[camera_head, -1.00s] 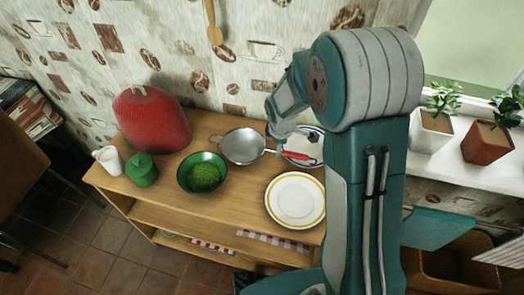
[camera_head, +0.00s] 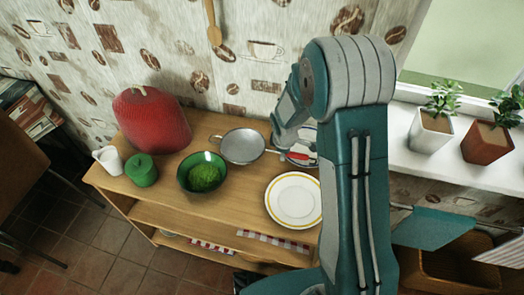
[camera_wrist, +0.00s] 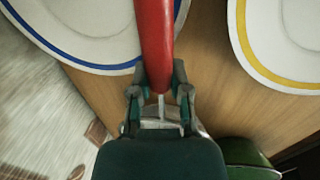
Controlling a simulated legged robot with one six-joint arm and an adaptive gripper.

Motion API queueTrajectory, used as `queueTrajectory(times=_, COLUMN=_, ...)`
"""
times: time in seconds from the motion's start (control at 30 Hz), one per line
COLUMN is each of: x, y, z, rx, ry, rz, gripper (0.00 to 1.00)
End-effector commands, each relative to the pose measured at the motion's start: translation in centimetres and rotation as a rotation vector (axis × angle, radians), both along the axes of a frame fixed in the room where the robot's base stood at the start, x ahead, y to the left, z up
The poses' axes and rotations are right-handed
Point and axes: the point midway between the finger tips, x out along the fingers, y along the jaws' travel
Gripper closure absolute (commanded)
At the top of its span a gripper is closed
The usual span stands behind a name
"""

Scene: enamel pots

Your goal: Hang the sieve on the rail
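The sieve (camera_head: 242,147) is a grey metal bowl with a red handle (camera_head: 299,156). It is at the back of the wooden cabinet top, right of the green bowl. My gripper (camera_head: 281,148) is at the handle's bowl end in the head view, its fingers small and partly hidden. In the wrist view the fingers of my gripper (camera_wrist: 159,82) lie close on both sides of the red handle (camera_wrist: 154,40) and look shut on it. The sieve's bowl is mostly hidden there. The rail is not in view; a wooden spoon (camera_head: 213,28) hangs at the wall.
A yellow-rimmed plate (camera_head: 293,200) is in front; a blue-rimmed plate (camera_head: 312,140) is behind. Potted plants (camera_head: 432,130) stand right.

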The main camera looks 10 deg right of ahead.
Motion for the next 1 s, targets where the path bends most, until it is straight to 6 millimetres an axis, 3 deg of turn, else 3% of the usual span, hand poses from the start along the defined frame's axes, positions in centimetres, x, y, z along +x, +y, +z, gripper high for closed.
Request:
queueTrajectory(times=0.47, x=0.0, y=0.0, z=0.9, rx=-0.001, ry=-0.002, rz=-0.001, gripper=1.00)
queueTrajectory(times=0.63, x=0.0, y=0.0, z=3.4, rx=0.000, ry=-0.003, rz=-0.001, gripper=1.00)
queueTrajectory(times=1.0, x=-3.8, y=2.3, z=8.4, rx=0.000, ry=-0.003, rz=0.002, gripper=1.00)
